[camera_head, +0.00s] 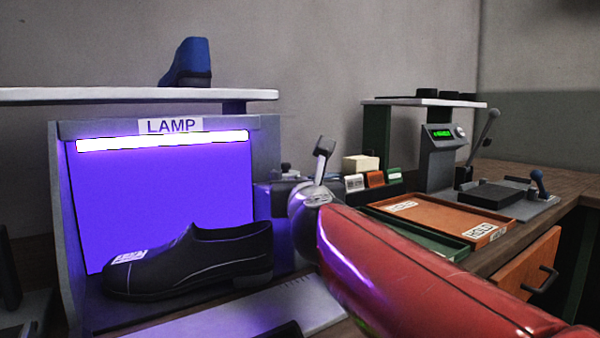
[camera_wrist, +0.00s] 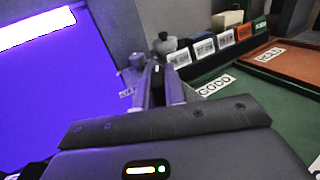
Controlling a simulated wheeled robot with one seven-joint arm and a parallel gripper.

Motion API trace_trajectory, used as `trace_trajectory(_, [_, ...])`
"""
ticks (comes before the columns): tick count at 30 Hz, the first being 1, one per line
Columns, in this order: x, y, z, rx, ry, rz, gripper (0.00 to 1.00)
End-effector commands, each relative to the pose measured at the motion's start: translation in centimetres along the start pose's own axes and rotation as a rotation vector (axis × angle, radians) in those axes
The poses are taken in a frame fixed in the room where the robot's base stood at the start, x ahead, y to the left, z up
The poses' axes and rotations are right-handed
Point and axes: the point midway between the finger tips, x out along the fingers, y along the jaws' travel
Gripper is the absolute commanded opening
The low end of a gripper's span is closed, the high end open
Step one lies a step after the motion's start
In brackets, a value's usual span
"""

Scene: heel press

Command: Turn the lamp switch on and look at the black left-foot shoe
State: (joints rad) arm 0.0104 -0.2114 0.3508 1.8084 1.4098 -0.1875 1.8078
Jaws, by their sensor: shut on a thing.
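The lamp booth (camera_head: 85,128) stands at the left under a LAMP sign. Its tube (camera_head: 165,141) glows white and purple light fills the booth. The black shoe (camera_head: 200,262) lies on the booth floor, sole down, toe to the left, with a white label on its toe. I cannot tell from its shape which foot it is for. My gripper (camera_wrist: 158,84) is beside the booth's right side, its fingers shut on a small dark part, apparently the lamp switch (camera_wrist: 157,75). The fingers hide most of that part. The lit booth panel also shows in the wrist view (camera_wrist: 55,95).
A blue shoe (camera_head: 188,62) sits on the shelf above the booth. Right of my gripper are a green tray (camera_wrist: 240,85) marked GOOD, an orange tray (camera_head: 440,212) and a row of labelled cards (camera_head: 375,180). A press (camera_head: 440,155) with levers stands farther right.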

Motion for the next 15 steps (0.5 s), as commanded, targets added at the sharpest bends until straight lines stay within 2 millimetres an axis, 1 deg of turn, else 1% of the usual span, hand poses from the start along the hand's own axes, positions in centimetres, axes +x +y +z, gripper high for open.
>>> trace_trajectory(1, [-0.06,0.06,0.50,0.002,-0.013,-0.018,0.00])
trace_trajectory(7, [-0.11,0.01,0.52,0.000,-0.009,-0.072,0.00])
trace_trajectory(15, [-0.15,-0.01,0.47,0.000,-0.001,-0.093,0.00])
